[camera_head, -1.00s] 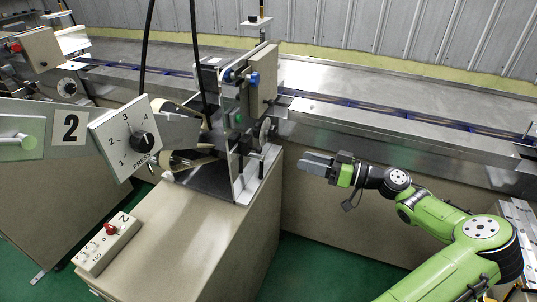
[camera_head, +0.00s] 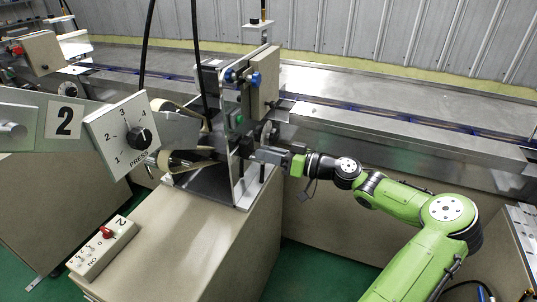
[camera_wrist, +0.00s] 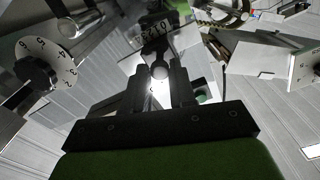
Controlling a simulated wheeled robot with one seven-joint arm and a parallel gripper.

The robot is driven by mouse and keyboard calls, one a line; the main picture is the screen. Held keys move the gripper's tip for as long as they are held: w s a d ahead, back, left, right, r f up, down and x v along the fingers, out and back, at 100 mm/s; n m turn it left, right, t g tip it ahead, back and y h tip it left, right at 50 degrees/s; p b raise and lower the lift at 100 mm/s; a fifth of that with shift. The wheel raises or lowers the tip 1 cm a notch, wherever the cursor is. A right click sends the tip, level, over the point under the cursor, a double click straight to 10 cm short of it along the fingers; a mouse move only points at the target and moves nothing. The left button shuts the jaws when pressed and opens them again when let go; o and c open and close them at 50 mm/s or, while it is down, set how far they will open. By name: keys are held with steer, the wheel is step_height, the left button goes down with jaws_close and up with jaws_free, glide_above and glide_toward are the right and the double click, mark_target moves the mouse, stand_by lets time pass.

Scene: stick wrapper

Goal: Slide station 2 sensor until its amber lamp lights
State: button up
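My gripper (camera_head: 268,155) is at the right side of that plate, close to the machine's small parts. In the wrist view my gripper's two dark fingers (camera_wrist: 160,88) stand apart. A small rounded dark piece (camera_wrist: 159,70) shows between or just beyond their tips; I cannot tell whether they touch it. Beyond it is a dark block with a numbered scale (camera_wrist: 156,29), possibly the sensor's mount. I cannot make out a lit amber lamp.
A PRESS dial (camera_head: 138,136) is on the left, and a switch box with a red knob (camera_head: 105,240) lies on the beige cabinet (camera_head: 185,240). Blue knobs (camera_head: 254,79) sit above my gripper. The steel conveyor (camera_head: 390,105) runs behind.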

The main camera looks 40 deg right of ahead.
jaws_close()
steer(key=shift+w+d, duration=0.25)
steer(key=shift+d, duration=0.25)
steer(key=shift+o, duration=2.4)
jaws_free()
steer(key=shift+s, duration=0.1)
steer(key=p+v, duration=0.3)
steer(key=v, duration=1.2)
steer(key=shift+s, duration=0.3)
